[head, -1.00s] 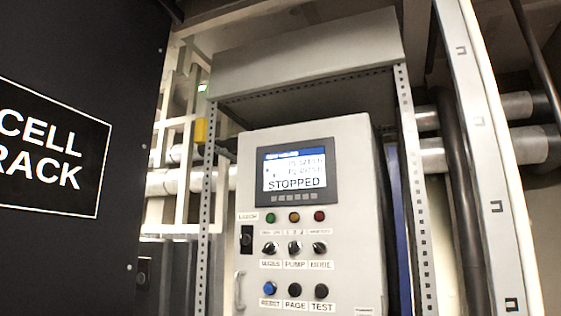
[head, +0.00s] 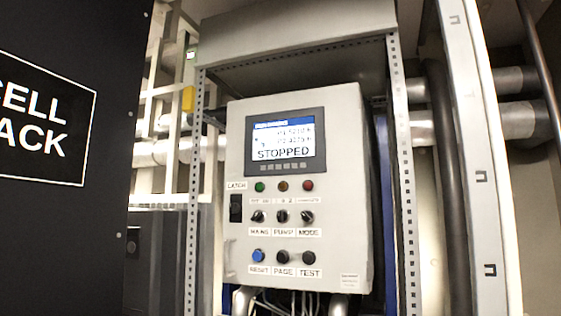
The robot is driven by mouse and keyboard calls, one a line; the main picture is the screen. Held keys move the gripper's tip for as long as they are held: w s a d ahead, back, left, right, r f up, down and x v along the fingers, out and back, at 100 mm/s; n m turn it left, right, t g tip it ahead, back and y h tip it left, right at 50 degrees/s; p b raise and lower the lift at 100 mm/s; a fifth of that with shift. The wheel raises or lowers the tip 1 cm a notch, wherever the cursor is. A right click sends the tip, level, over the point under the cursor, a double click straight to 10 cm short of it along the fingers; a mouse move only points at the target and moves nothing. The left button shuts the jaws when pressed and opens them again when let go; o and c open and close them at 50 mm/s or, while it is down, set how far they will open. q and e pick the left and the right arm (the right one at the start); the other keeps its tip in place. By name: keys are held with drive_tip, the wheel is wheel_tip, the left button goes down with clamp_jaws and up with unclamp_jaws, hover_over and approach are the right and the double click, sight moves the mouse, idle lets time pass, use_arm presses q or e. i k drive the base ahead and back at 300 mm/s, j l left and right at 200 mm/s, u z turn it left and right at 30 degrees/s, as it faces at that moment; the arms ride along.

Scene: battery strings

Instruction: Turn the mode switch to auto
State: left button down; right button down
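The mode switch (head: 307,217) is a small black rotary knob on the front of a grey control panel (head: 345,190), at the right end of a row of three knobs. A white label reading MODE sits below it. The knob's pointer looks tilted, but its exact setting is too small to read. The panel's display (head: 285,141) shows STOPPED. Neither of my grippers is in the head view.
The mains knob (head: 257,216) and pump knob (head: 282,216) are left of the mode switch. Below are reset (head: 258,256), page (head: 283,257) and test (head: 309,257) buttons. A perforated frame (head: 405,200) flanks the panel. A dark cell rack (head: 60,240) fills the left.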

sight(307, 216)
drive_tip(key=i+l+z, duration=0.1)
drive_tip(key=l, duration=0.25)
drive_tip(key=i+l, duration=0.2)
drive_tip(key=i+l+u, duration=0.1)
drive_tip(key=l, duration=0.35)
drive_tip(key=i+l+u, duration=0.1)
drive_tip(key=i+l, duration=0.2)
